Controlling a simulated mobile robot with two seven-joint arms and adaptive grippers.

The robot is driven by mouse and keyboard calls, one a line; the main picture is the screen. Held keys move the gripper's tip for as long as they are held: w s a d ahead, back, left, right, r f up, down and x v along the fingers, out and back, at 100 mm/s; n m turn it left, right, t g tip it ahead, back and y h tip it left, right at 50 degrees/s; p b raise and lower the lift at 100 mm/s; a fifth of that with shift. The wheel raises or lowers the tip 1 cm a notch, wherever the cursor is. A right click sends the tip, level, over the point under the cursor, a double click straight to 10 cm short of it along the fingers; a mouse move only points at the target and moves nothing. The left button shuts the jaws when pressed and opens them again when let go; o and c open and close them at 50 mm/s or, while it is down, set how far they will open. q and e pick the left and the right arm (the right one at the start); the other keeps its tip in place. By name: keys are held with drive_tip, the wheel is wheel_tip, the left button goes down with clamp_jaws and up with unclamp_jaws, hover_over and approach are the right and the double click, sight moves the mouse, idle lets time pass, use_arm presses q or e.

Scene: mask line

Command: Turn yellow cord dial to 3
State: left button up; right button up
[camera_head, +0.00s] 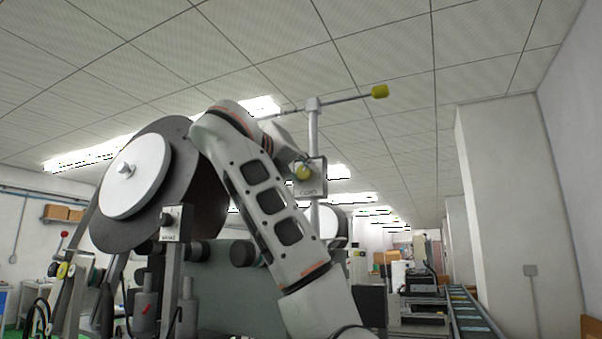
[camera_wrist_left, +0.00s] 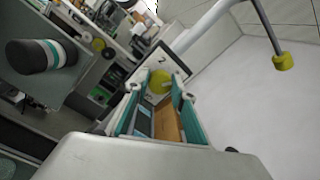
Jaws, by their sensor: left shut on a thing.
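The yellow cord dial (camera_head: 303,173) sits on a small pale panel (camera_head: 318,166) on an upright grey post, right of my left arm's bend. In the left wrist view the dial (camera_wrist_left: 159,80) is between the teal fingers of my left gripper (camera_wrist_left: 160,87), which is shut on it. A numeral that looks like 2 shows on the panel (camera_wrist_left: 172,63) above the dial. The other marks and the dial's exact pointing are too small or hidden to read. In the head view my arm hides most of the gripper. My right gripper is not in view.
A rod with a yellow end (camera_head: 380,91) juts right from the post top; it also shows in the wrist view (camera_wrist_left: 283,61). A large reel (camera_head: 135,175) stands left of my arm. A black-knobbed box (camera_head: 172,222) stands below it. A conveyor (camera_head: 470,318) runs at right.

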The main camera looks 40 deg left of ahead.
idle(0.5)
use_arm(q)
drive_tip(key=o, duration=1.1)
drive_tip(key=v, duration=1.2)
drive_tip(key=shift+f, duration=0.1)
